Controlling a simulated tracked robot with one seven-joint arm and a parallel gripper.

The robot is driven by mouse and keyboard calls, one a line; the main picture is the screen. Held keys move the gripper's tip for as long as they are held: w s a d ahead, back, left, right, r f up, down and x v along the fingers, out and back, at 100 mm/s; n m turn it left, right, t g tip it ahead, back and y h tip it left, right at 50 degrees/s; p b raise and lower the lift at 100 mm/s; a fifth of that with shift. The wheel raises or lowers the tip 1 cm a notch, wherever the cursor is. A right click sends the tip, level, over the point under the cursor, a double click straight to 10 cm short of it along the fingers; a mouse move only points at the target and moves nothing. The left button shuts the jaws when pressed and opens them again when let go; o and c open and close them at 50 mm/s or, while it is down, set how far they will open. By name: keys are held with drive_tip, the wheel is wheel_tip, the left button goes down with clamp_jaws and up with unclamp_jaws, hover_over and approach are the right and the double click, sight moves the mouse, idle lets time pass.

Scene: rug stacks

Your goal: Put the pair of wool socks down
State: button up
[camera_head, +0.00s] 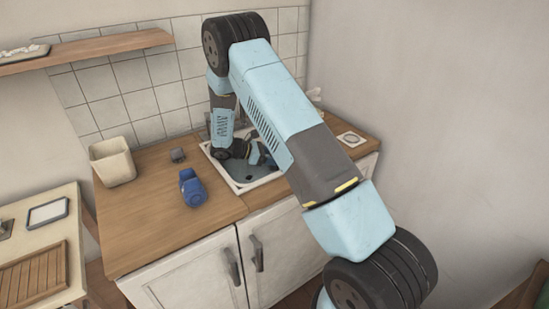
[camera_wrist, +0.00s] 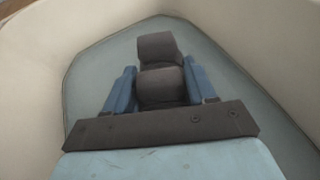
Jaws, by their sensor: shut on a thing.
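The pair of wool socks (camera_wrist: 160,88) is a dark grey-brown, rounded bundle in the wrist view. It sits between the two blue fingers of my gripper (camera_wrist: 159,68), which is shut on it. The socks and fingers are over the grey-blue floor of a pale-walled basin; I cannot tell whether the socks touch that floor. In the head view my gripper (camera_head: 262,153) is low inside the sink (camera_head: 241,189) in the wooden counter. The socks cannot be made out there, as my arm hides part of the sink.
On the counter (camera_head: 150,225) are a cream bin (camera_head: 113,168), a small grey block (camera_head: 178,155) and a blue object (camera_head: 193,190). A pale square piece (camera_head: 351,139) lies right of the sink. The counter's front left is clear. A tiled wall stands close behind.

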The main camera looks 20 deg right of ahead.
drive_tip(key=shift+f, duration=0.6)
drive_tip(key=o, duration=1.1)
drive_tip(key=shift+r, duration=0.15)
